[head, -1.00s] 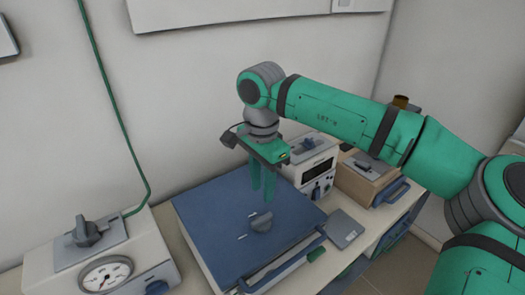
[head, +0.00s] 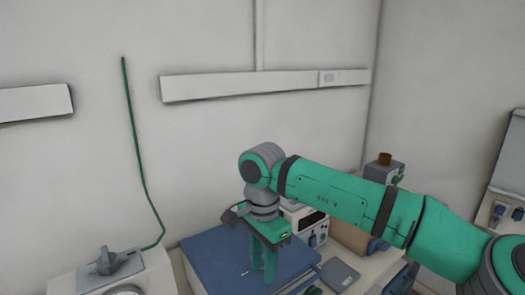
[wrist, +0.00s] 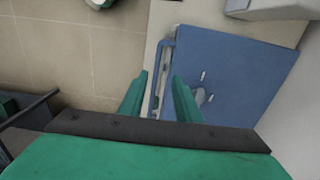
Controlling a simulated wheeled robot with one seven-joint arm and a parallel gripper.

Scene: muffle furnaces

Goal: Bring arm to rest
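My gripper (head: 263,262) points down above the blue-topped furnace (head: 212,262) in the head view. The furnace's blue top (wrist: 235,70) lies below, with a blue bar handle (wrist: 162,75) along one edge. A grey knob (wrist: 201,97) on the top is partly hidden by a finger.
A white unit with a dial (head: 125,275) stands at the left. A white box with a dark display (head: 305,222) and a tan box (head: 350,236) stand behind my arm. A flat grey pad (head: 340,274) lies on the bench.

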